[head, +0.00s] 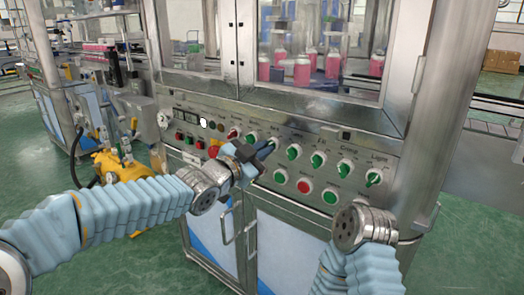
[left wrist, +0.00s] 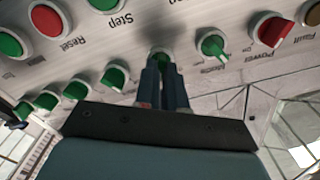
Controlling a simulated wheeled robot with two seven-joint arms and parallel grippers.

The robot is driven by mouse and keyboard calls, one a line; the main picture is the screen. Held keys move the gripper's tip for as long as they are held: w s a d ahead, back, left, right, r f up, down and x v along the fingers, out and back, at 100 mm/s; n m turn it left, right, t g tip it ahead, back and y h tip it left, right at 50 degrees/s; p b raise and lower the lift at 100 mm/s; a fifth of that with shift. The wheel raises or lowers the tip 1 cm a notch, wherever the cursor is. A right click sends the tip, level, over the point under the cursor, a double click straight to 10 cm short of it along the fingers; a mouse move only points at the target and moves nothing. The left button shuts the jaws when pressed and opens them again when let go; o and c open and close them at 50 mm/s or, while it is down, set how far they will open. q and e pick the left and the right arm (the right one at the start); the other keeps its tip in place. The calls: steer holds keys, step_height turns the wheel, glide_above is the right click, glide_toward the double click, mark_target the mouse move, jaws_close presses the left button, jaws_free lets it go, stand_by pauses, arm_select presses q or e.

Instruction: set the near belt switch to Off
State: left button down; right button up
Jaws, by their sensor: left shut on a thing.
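The control panel (head: 265,148) carries a top row of rotary switches. My left gripper (head: 266,151) is at this row, its fingers shut on one green switch knob (left wrist: 160,58), the third knob from the left in the head view. The fingers hide most of this knob and I cannot read its label, so I cannot tell its setting. Beside it are a green knob (left wrist: 212,45) and the red power knob (left wrist: 271,29) on one side, and another green knob (left wrist: 116,77) on the other. My right wrist shows at the lower right; its gripper is out of sight.
A metal door handle (head: 226,226) sticks out below. Glass doors above enclose pink bottles (head: 332,66).

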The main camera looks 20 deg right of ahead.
arm_select(q)
steer(key=shift+w+a+f+n+b, duration=0.1)
steer(key=shift+n+b, duration=1.4)
steer(key=shift+n, duration=4.4)
steer(key=c, duration=1.2)
jaws_free()
